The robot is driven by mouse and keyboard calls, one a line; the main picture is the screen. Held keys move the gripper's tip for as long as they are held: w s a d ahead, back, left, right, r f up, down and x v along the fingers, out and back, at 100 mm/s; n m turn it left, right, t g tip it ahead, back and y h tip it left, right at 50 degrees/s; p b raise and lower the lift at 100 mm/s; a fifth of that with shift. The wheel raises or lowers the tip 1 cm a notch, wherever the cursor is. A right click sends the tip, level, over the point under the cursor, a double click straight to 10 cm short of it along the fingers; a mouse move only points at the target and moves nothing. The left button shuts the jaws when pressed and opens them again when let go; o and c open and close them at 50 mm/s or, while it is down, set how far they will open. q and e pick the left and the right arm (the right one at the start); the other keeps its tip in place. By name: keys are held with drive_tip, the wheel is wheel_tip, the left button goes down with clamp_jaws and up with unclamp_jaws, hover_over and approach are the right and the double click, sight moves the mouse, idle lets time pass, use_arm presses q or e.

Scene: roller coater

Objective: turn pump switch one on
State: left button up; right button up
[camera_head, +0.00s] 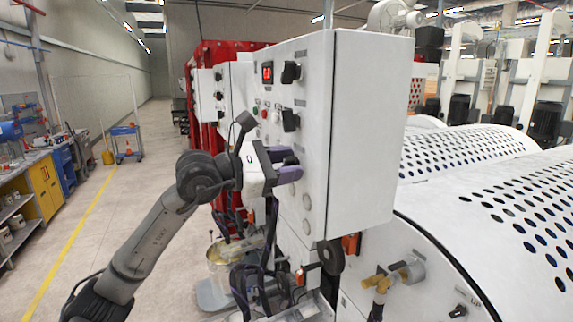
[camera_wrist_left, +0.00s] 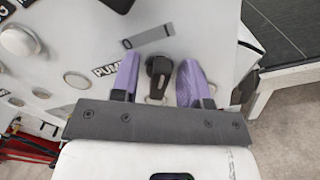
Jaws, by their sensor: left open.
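The white control box (camera_head: 370,130) stands in the middle of the head view, with its panel facing left. In the left wrist view, a black rotary switch (camera_wrist_left: 159,72) sits on that panel, beside a partly covered label (camera_wrist_left: 107,70) that begins "PUM". My left gripper (camera_head: 289,164) is at the panel, below the upper knobs. Its purple fingers (camera_wrist_left: 160,62) are open, one on each side of the black switch. A small gap shows beside the switch; I cannot tell whether either finger touches it. The gripper mostly hides this switch in the head view. My right gripper is not in view.
A black knob (camera_head: 291,72) and another black switch (camera_head: 290,120) stick out above the gripper. A red display (camera_head: 267,72) is beside the upper knob. White perforated covers (camera_head: 465,150) lie to the right. Open floor (camera_head: 125,200) is to the left.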

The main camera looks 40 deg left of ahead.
use_arm(q)
drive_tip(key=b+v, duration=0.5)
drive_tip(key=v, duration=0.9)
drive_tip(key=shift+b, duration=0.3)
drive_tip(key=shift+w+d, duration=0.1)
